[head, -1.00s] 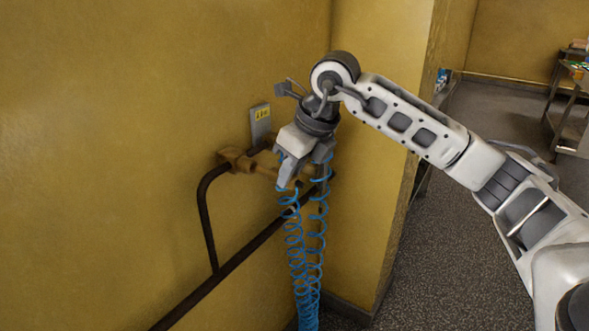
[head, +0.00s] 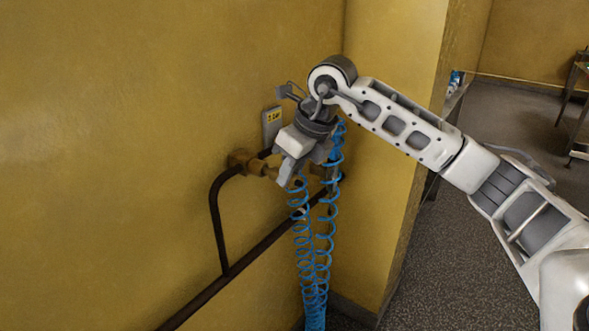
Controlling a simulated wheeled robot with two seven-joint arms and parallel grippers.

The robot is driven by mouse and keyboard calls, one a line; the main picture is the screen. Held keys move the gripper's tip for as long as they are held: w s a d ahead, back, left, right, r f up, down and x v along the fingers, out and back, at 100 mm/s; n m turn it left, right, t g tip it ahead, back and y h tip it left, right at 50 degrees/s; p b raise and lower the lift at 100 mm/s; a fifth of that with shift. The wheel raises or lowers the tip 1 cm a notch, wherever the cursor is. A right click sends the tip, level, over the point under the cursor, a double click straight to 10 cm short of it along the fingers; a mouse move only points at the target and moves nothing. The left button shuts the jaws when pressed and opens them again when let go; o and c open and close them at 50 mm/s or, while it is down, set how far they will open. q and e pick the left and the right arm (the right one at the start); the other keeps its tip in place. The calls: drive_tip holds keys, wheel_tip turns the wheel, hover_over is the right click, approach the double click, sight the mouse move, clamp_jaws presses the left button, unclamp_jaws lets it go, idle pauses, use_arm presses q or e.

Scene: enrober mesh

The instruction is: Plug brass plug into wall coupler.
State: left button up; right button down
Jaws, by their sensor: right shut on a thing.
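The brass wall coupler (head: 241,159) is fixed on the yellow wall at the end of a dark pipe, left of my right gripper. My right gripper (head: 299,174) points down and is shut on the brass plug, which is mostly hidden by the fingers. A brass length (head: 269,171) shows between coupler and fingers, roughly in line with the coupler. I cannot tell whether plug and coupler are joined or only close. A blue coiled hose (head: 304,230) hangs below the gripper. My left gripper is not in view.
A grey box with a yellow label (head: 272,121) is on the wall just above the coupler. A dark pipe (head: 250,258) runs diagonally below. A wall corner stands close on the right. A metal table (head: 575,110) is far right; the floor between is clear.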

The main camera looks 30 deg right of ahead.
drive_tip(key=shift+w+a+r, duration=0.1)
drive_tip(key=shift+w+a, duration=0.15)
drive_tip(key=shift+w, duration=0.3)
drive_tip(key=shift+s+d, duration=0.15)
drive_tip(key=shift+s, duration=0.1)
drive_tip(key=shift+s, duration=0.15)
drive_tip(key=shift+s+d, duration=0.25)
drive_tip(key=shift+s, duration=0.25)
drive_tip(key=shift+s+d+b, duration=0.35)
drive_tip(key=shift+s+b, duration=0.2)
drive_tip(key=shift+s, duration=0.3)
drive_tip(key=shift+w+a+p, duration=0.4)
drive_tip(key=shift+w, duration=0.5)
drive_tip(key=shift+w+a+p, duration=0.35)
drive_tip(key=shift+w+p, duration=0.05)
drive_tip(key=shift+w, duration=0.45)
idle(0.6)
drive_tip(key=c, duration=1.2)
unclamp_jaws()
drive_tip(key=shift+o, duration=0.2)
